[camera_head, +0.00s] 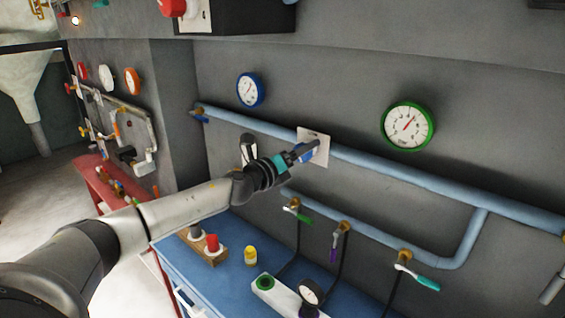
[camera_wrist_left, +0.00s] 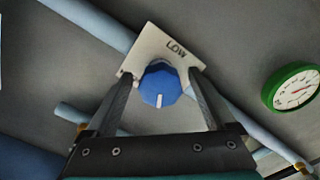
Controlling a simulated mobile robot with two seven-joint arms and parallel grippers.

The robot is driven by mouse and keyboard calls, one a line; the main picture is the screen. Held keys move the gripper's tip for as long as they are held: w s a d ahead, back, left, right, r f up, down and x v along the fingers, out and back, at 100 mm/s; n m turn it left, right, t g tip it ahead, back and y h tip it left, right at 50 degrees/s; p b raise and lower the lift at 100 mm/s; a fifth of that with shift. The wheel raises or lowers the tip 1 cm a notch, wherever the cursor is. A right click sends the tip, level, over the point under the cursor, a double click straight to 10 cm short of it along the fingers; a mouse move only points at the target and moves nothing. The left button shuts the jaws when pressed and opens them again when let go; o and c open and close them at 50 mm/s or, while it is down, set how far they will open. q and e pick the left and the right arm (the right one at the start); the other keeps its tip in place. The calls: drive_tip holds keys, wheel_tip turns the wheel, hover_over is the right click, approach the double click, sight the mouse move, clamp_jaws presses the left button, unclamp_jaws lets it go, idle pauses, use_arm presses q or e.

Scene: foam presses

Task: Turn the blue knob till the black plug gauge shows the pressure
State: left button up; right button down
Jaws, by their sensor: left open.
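The blue knob (camera_wrist_left: 160,84) is in the left wrist view, on a white plate (camera_wrist_left: 160,45) marked LOW. Its white mark points down in that view. In the head view the knob (camera_head: 306,153) is partly covered by my left gripper. My left gripper (camera_head: 312,149) is open, with its fingers (camera_wrist_left: 163,76) on either side of the knob; I cannot tell whether they touch it. A small black-rimmed gauge (camera_head: 311,291), perhaps the black plug gauge, is at the bottom of the head view by the bench. Its reading is too small to tell. My right gripper is not in view.
A blue pipe (camera_head: 400,178) runs along the wall behind the plate. A blue-rimmed gauge (camera_head: 250,90) and a green-rimmed gauge (camera_head: 408,126) hang above it. Below are several valves, a blue bench (camera_head: 225,272), a white box with a green button (camera_head: 280,292) and a yellow object (camera_head: 250,256).

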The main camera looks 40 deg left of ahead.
use_arm(q)
drive_tip(key=s+a+b, duration=0.1)
drive_tip(key=s, duration=1.3)
drive_tip(key=shift+s, duration=0.4)
idle(0.6)
idle(0.5)
